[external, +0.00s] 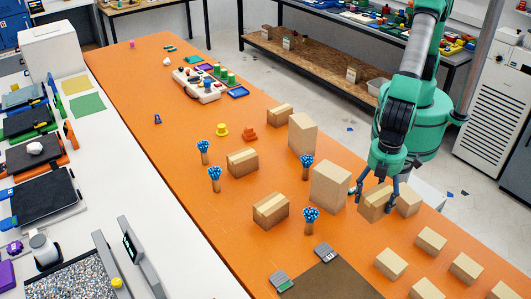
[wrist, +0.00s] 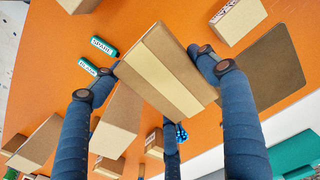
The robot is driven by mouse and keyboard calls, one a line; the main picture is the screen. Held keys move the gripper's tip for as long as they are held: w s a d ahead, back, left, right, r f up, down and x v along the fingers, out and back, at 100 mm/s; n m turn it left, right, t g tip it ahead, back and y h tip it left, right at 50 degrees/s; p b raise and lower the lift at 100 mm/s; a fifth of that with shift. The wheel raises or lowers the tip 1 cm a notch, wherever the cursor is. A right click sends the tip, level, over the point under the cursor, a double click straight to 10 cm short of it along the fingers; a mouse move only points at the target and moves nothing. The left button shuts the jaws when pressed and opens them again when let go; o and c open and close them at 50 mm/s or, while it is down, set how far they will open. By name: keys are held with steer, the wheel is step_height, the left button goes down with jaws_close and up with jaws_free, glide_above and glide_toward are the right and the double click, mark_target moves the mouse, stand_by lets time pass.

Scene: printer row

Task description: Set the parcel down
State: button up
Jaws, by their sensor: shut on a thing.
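My gripper (external: 376,194) is shut on a small cardboard parcel (external: 374,208) with a pale tape strip, over the right side of the orange table (external: 190,140).
A tall box (external: 330,187) stands left of the parcel and another box (external: 408,200) close at its right. Several small boxes (external: 430,241) stand nearer the camera. A bare brown mat (external: 335,282) lies at the front, beside two small devices (external: 281,281). Several blue-topped posts (external: 310,222) stand farther left.

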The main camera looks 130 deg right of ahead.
mark_target(377, 191)
step_height(377, 191, up, 11)
steer(key=shift+w, duration=0.1)
steer(key=w+d+m+p, duration=0.2)
steer(key=w+d+p, duration=0.1)
steer(key=d, duration=1.2)
steer(key=w+d+m+p, duration=0.15)
steer(key=w+d, duration=0.25)
steer(key=d, duration=1.1)
steer(key=w+d+m+p, duration=0.1)
steer(key=w+d+p, duration=0.2)
steer(key=d, duration=1.2)
steer(key=s+d+m+p, duration=0.15)
steer(key=s+d, duration=0.25)
steer(key=d, duration=0.7)
steer(key=s+d+m+p, duration=0.15)
steer(key=s+d, duration=0.35)
steer(key=d, duration=0.7)
steer(key=s+d+m+p, duration=0.15)
steer(key=s+d, duration=0.25)
steer(key=d, duration=0.7)
step_height(377, 191, down, 16)
steer(key=n, duration=0.1)
steer(key=shift+s+d+p, duration=0.15)
steer(key=shift+s+p, duration=0.15)
steer(key=shift+p, duration=0.15)
